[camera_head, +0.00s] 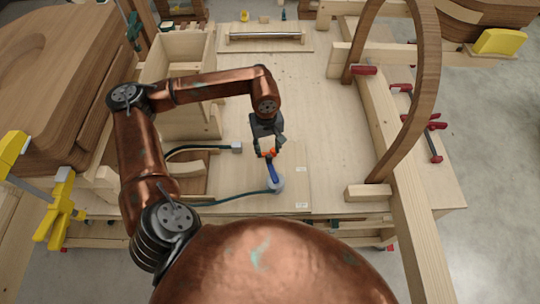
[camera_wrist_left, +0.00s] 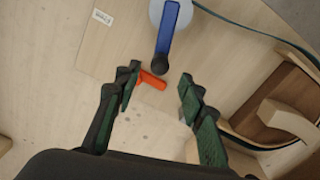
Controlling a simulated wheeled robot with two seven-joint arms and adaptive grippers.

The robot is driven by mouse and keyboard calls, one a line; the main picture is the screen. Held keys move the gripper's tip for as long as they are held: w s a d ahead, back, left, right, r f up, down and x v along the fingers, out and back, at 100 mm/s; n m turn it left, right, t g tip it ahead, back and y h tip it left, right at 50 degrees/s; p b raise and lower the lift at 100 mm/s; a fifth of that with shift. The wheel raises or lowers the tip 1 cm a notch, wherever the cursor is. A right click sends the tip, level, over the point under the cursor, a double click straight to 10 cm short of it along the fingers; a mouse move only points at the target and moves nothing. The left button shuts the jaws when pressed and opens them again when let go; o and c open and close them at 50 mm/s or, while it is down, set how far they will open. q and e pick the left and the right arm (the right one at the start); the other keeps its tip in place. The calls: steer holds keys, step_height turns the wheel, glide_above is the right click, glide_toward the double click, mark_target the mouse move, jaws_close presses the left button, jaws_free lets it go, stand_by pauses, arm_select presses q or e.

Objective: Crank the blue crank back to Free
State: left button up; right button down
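The blue crank (camera_head: 273,172) is a short bar on a pale round base (camera_head: 277,187) on the wooden panel at the bench's near side. In the left wrist view the crank (camera_wrist_left: 168,28) points down the picture from its base, with a dark knob (camera_wrist_left: 160,63) at its end. A red-orange piece (camera_wrist_left: 152,79) shows just past the knob. My left gripper (camera_wrist_left: 160,76) is open, its green-padded fingers apart on either side of the red piece, close to the knob. Contact cannot be told. In the head view the gripper (camera_head: 268,146) hangs over the crank's far end. My right gripper is not in view.
Dark hoses (camera_head: 235,196) run left from the crank base. A wooden hoop (camera_head: 425,90) and red clamps (camera_head: 433,145) stand right. A wooden box (camera_head: 175,75) stands left.

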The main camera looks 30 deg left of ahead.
mark_target(269, 156)
arm_select(q)
steer(key=shift+d+f+p, duration=0.15)
steer(key=shift+f+p, duration=0.25)
steer(key=shift+f, duration=2.5)
steer(key=shift+c, duration=0.3)
jaws_close()
